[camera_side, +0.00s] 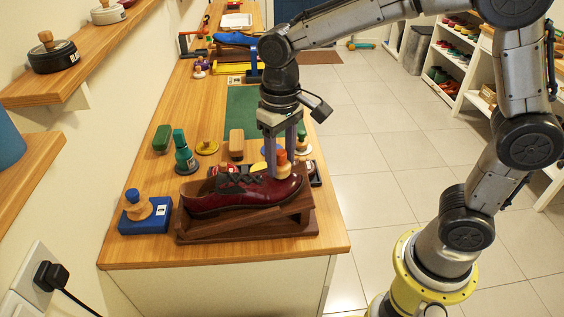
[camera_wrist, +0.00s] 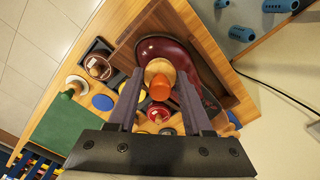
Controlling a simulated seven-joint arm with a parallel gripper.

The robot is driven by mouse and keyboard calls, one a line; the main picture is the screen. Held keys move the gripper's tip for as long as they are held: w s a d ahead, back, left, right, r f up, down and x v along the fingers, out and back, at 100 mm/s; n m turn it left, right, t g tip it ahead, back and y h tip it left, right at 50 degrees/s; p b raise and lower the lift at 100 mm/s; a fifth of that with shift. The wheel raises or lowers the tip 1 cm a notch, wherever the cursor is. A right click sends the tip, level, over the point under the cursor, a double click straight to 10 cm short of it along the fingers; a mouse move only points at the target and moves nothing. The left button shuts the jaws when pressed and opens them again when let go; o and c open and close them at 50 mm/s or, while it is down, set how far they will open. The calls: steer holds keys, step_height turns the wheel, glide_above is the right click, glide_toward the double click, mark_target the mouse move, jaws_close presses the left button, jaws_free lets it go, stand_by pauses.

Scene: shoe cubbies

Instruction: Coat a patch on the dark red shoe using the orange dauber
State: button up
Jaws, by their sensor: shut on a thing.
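The dark red shoe (camera_side: 235,193) rests on a brown wooden stand (camera_side: 250,229) near the front of the bench, its toe to the right. It also shows in the wrist view (camera_wrist: 192,62). My gripper (camera_side: 281,163) is shut on the orange dauber (camera_side: 282,157), above the shoe's toe. In the wrist view the dauber's orange knob (camera_wrist: 160,90) and round wooden body lie between my fingers (camera_wrist: 160,84). The dauber's lower end appears to meet the toe; the exact contact is hidden. I cannot make out a coated patch.
A blue-knobbed dauber stands on a blue box (camera_side: 145,219) to the left. Behind the shoe are a green bottle (camera_side: 184,158), a green brush (camera_side: 161,138), a wooden block (camera_side: 236,143) and a green mat (camera_side: 243,108). The bench edge is close on the right.

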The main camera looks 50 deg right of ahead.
steer(key=shift+w+d, duration=0.9)
steer(key=shift+s+a+r, duration=0.1)
steer(key=shift+s+a, duration=1.9)
step_height(320, 180, up, 8)
steer(key=shift+f, duration=0.25)
